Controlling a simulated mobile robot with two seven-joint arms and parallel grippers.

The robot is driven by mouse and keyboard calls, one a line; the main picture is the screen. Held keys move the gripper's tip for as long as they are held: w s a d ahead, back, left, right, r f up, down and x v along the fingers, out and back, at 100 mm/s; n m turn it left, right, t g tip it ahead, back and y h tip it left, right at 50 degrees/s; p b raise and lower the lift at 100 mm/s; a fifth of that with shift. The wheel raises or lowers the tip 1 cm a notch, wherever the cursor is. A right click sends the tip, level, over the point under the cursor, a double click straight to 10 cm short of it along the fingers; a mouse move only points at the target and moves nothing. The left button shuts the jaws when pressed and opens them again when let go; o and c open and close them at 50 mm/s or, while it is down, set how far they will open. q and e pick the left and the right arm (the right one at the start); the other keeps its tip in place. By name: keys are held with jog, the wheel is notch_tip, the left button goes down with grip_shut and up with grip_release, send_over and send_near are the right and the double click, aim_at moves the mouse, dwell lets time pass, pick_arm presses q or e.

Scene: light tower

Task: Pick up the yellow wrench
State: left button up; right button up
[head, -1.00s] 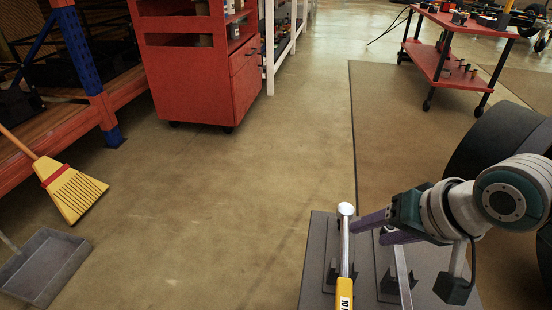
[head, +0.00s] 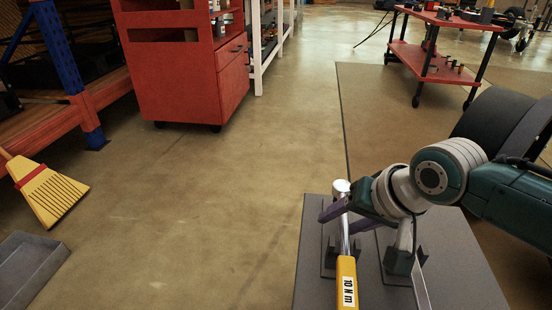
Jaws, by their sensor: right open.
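The yellow wrench (head: 347,283) has a yellow handle marked "10 Nm" and a silver shaft with a round head. It lies lengthwise over dark holders on a grey surface at the lower right of the head view, and the handle's near end is cut off by the frame edge. My right gripper (head: 337,222), with purple fingers, is open at the silver shaft, just below the head. One finger reaches across to the left side of the shaft and the other is to its right. I cannot tell whether they touch it. My left gripper is not in view.
A second silver bar (head: 421,288) lies right of the wrench. A red cabinet (head: 180,85) and a red cart (head: 440,67) stand farther back. A yellow broom (head: 48,193) and grey dustpan (head: 30,268) are at left. The middle floor is clear.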

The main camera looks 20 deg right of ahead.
grip_shut()
dwell(0.3)
dwell(1.1)
